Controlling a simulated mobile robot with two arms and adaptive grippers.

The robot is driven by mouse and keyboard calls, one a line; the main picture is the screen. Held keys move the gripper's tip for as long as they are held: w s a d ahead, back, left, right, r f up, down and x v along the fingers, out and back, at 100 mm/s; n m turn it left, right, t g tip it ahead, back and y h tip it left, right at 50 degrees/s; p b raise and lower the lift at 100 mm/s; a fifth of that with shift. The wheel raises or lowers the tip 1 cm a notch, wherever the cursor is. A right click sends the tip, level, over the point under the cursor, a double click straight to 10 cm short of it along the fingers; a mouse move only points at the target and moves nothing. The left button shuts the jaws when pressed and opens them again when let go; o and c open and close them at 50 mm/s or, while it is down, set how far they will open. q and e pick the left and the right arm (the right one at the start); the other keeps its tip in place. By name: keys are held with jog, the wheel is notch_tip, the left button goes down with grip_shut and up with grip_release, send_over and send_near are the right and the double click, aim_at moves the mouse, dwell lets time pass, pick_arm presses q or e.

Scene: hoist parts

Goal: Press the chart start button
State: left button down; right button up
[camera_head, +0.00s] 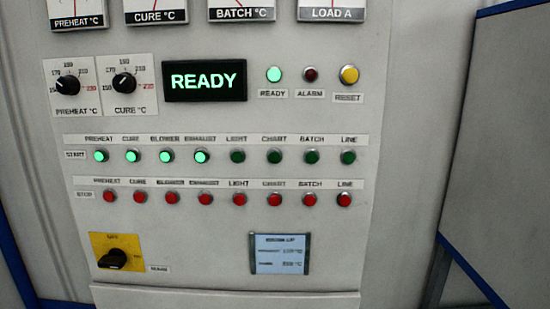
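The chart start button (275,156) is a dark green, unlit round button in the START row of the control panel, below the CHART label. The light start button (237,156) is to its left and the batch start button (312,156) to its right, both dark green and unlit. The red chart stop button (274,199) sits below it in the STOP row. Neither of my grippers shows in the head view.
The preheat, cure, blower and exhaust start buttons (132,156) are lit bright green. A display (205,81) reads READY. A yellow reset button (349,75), two dials, a black rotary switch (112,259) and a small screen (280,254) are on the panel. Nothing blocks the buttons.

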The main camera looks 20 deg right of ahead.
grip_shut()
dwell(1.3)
